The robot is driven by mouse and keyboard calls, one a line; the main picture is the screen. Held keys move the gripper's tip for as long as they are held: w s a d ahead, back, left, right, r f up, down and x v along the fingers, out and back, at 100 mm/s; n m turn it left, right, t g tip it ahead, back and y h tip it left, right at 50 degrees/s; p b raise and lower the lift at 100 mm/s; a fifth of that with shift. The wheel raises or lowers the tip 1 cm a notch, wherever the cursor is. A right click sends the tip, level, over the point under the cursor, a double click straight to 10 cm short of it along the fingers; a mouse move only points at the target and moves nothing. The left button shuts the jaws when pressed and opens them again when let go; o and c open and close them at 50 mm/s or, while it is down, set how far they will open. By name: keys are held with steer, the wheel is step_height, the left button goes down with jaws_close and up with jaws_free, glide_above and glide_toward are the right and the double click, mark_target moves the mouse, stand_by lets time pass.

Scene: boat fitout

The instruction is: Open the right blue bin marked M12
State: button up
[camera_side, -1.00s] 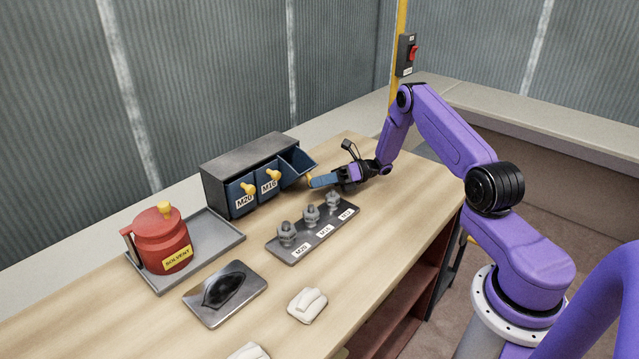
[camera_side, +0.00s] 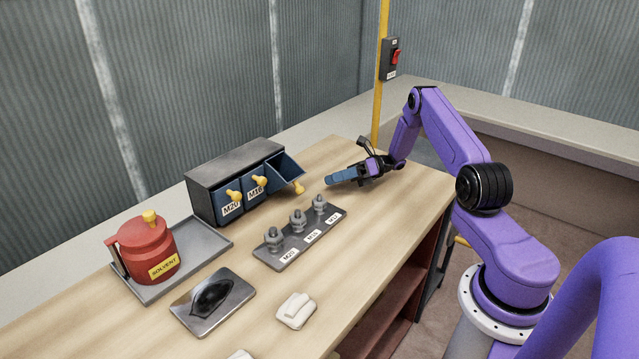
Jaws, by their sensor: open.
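A dark grey cabinet (camera_side: 232,166) holds three blue bins in a row. The right bin (camera_side: 284,172) is tilted out at the top, so its open inside shows. Its yellow knob (camera_side: 297,188) points forward and down, and its label is hidden from this view. The left bin (camera_side: 229,207), marked M20, and the middle bin (camera_side: 256,191), marked M16, are upright and shut. My gripper (camera_side: 331,181) has blue fingers and is open and empty. It is to the right of the right bin's knob, apart from it, low over the bench.
A rack (camera_side: 296,244) with three bolts stands in front of the cabinet. A red solvent can (camera_side: 148,247) stands on a grey tray (camera_side: 208,250) at left. A metal plate (camera_side: 236,285) and a white cloth (camera_side: 296,311) lie nearer. The bench (camera_side: 395,205) is clear around my gripper.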

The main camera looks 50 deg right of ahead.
steer(key=v, duration=0.7)
steer(key=shift+s+d, duration=0.25)
steer(key=shift+d, duration=0.05)
